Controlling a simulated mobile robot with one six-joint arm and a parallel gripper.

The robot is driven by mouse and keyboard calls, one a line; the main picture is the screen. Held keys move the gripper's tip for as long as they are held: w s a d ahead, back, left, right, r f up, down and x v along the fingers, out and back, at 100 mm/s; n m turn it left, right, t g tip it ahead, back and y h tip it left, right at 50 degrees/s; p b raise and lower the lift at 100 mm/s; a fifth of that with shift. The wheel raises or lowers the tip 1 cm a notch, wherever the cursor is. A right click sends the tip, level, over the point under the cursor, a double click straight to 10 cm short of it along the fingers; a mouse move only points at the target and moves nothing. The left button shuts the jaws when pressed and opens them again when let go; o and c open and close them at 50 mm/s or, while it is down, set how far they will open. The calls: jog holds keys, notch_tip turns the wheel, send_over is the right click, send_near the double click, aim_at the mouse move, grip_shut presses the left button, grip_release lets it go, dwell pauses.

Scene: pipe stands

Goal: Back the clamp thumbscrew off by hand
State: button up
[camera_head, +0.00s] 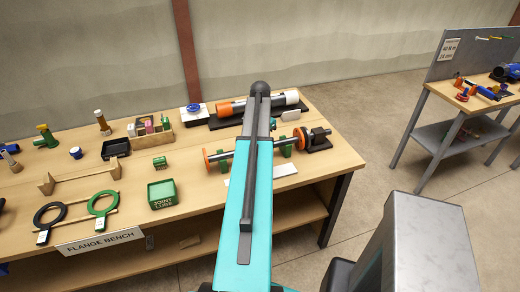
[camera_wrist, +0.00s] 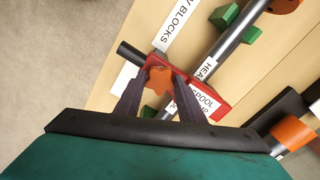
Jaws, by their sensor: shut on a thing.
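In the wrist view, the orange thumbscrew (camera_wrist: 158,80) sits between the dark fingertips of my gripper (camera_wrist: 162,75). The fingers are shut on its sides. The thumbscrew is at the red clamp (camera_wrist: 207,98), whose body shows to the right of the fingers. A grey pipe (camera_wrist: 232,45) runs up to the right from the clamp area. A short dark bar end (camera_wrist: 128,50) sticks out to the left of the thumbscrew. In the head view, my arm hides the gripper and the thumbscrew.
A green box (camera_head: 162,194) and a wooden rack (camera_head: 80,178) stand left on the bench (camera_head: 125,218).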

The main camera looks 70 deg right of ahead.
jog(key=shift+n, duration=0.3)
jog(key=o, duration=1)
jog(key=shift+r+p, duration=1.7)
jog(key=shift+r, duration=1.35)
jog(key=shift+r, duration=0.1)
jog(key=shift+r+p, duration=0.35)
jog(key=shift+r, duration=0.25)
notch_tip(320, 180, up, 12)
jog(key=shift+r, duration=0.2)
jog(key=shift+f, duration=0.1)
